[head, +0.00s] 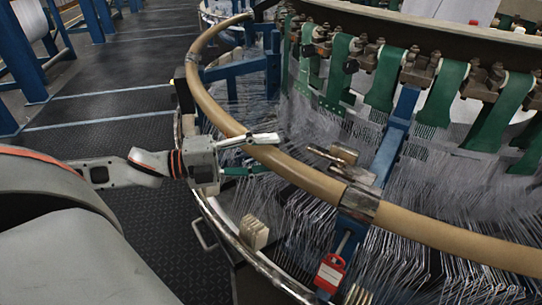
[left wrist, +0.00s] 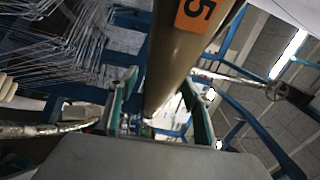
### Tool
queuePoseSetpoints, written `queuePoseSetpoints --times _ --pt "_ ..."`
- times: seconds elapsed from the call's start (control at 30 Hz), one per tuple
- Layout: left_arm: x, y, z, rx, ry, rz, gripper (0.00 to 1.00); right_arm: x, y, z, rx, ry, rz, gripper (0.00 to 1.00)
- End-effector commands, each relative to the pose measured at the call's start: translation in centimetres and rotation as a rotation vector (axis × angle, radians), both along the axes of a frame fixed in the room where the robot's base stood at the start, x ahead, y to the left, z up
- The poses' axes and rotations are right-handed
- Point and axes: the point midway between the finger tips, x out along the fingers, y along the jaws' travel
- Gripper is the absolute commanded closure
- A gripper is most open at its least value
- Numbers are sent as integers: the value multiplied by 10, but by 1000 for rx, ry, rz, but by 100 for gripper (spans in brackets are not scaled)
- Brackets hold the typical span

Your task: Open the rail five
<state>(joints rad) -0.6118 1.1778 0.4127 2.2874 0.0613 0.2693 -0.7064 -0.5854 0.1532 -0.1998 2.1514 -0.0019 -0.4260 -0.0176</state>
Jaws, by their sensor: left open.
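The rail (head: 215,108) is a tan curved tube that runs around the loom's rim. In the left wrist view the rail (left wrist: 172,60) carries an orange label (left wrist: 194,14) with a black 5. My left gripper (head: 258,155) is open at the rail's outer side, with its fingertips at the tube. In the left wrist view the tube lies between the two green-padded fingers of the left gripper (left wrist: 160,88). Whether the pads touch it I cannot tell. My right gripper is not in view.
A metal clamp (head: 358,203) joins the rail to a blue bracket (head: 349,233) with a red tag (head: 330,273). Many thin threads and green straps (head: 441,93) fill the loom's inside. Dark floor (head: 125,125) is free at the left.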

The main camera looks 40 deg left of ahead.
Motion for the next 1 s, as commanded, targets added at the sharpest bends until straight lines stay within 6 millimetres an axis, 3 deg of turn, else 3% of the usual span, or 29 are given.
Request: queuePoseSetpoints --times 0.4,0.6,0.83,1.0 --pt "3 -3 1 1 -1 0 53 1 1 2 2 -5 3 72" --pt "3 -3 0 0 0 0 100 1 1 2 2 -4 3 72" --pt "3 -3 7 -3 -1 0 100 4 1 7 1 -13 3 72" --pt "4 -2 29 -24 2 -1 100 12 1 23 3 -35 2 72"
